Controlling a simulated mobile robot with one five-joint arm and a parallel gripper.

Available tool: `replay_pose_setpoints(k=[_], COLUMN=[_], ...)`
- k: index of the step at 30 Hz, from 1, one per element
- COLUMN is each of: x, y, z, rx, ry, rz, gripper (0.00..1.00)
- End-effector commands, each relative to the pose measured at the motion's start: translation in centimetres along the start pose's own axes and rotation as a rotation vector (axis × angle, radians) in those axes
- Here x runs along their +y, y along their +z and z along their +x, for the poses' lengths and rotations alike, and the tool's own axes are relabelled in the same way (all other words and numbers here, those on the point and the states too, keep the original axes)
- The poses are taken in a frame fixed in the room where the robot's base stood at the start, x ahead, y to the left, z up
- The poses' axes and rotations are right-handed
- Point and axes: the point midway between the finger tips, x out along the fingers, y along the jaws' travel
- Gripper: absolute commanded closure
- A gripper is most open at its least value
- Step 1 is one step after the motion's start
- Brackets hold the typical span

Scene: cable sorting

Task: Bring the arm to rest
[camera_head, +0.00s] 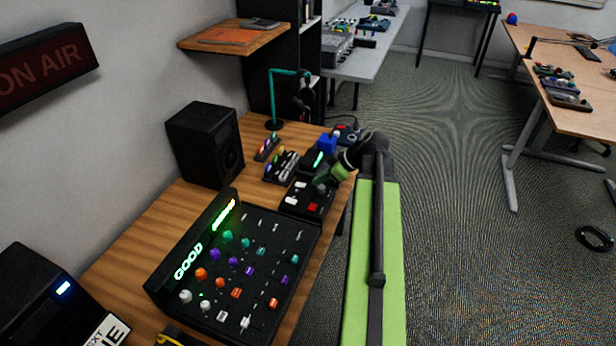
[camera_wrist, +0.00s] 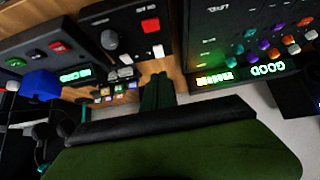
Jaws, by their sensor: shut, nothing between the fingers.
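My arm reaches forward along the right edge of the wooden desk (camera_head: 145,232). Its long green and black link shows in the head view. My gripper (camera_head: 324,184) is over the desk's far right part, pointing left and down above a small black box with white and red buttons (camera_head: 296,200). I cannot tell the exact gap between them. In the wrist view the green fingers of my gripper (camera_wrist: 157,90) are together with nothing held. The button box also shows there, behind the fingertips (camera_wrist: 120,20).
A black mixer panel (camera_head: 262,235) with coloured knobs and a lit "GOOD" display fills the near desk.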

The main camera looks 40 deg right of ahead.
Motion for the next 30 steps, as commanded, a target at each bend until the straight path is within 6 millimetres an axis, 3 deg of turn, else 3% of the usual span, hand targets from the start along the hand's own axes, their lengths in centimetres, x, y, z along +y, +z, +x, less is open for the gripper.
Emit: replay_pose_setpoints(k=[4,19,22,26,30], x=[0.0,0.0,-0.9,-5.2,-14.1], y=[0.2,0.2,-1.2,-6.6,-12.4], z=[-1.0,-0.9,0.3,5.0,11.3], rx=[0.0,0.0,0.0,0.0,-0.067], ry=[0.0,-0.001,-0.022,-0.109,-0.234], rz=[0.001,-0.001,-0.025,-0.126,-0.292], gripper=[1.0,1.0,1.0,1.0,1.0])
